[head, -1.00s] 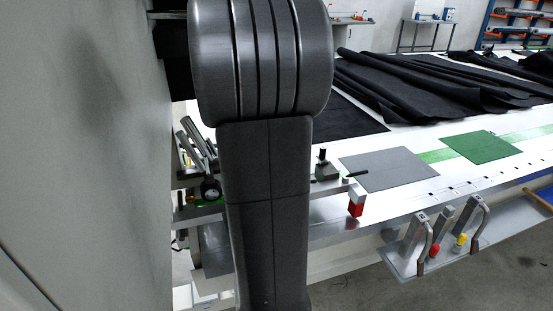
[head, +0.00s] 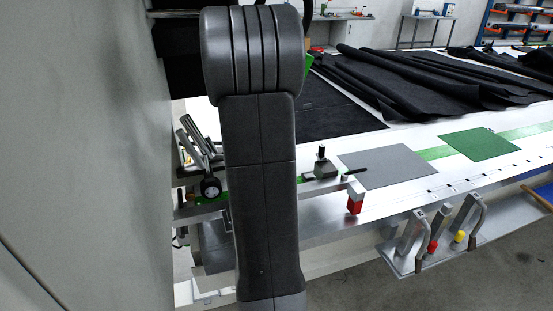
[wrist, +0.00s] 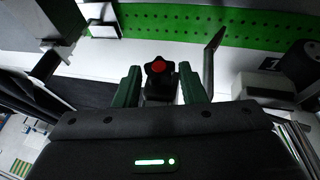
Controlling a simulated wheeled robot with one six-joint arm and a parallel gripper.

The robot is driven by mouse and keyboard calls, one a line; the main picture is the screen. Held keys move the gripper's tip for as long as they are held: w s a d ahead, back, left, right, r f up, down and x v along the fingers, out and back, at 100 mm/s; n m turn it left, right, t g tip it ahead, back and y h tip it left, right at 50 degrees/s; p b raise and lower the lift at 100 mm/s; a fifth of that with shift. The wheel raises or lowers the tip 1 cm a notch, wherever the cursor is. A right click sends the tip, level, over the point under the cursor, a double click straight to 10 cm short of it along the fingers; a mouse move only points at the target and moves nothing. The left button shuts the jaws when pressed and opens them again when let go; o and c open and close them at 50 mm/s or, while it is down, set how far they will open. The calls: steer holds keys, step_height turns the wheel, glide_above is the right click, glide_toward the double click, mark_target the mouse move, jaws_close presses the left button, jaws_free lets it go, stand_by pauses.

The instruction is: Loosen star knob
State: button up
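In the wrist view a black star knob (wrist: 152,84) with a red centre stands between the two green fingers of my gripper (wrist: 160,70). The fingers are apart, one on each side of the knob, with a visible gap on both sides. How far the fingertips are above or beyond the knob I cannot tell. In the head view my arm covers the middle of the picture, and my gripper is hidden behind it.
A dark lever (wrist: 213,50) rises close to the right finger. A perforated green strip (wrist: 215,22) lies beyond. In the head view a dark block (head: 323,168) and a red block (head: 354,204) sit along the rail right of my arm.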

steer(key=c, duration=0.5)
steer(key=shift+o, duration=0.2)
steer(key=shift+f+b, duration=0.3)
steer(key=shift+b, duration=0.75)
steer(key=shift+a+h+b, duration=0.1)
steer(key=shift+h+b, duration=0.4)
steer(key=shift+b, duration=0.4)
steer(key=shift+r+t+b, duration=0.2)
steer(key=shift+t+b, duration=0.15)
steer(key=shift+t, duration=0.05)
steer(key=shift+r, duration=0.1)
steer(key=o, duration=1)
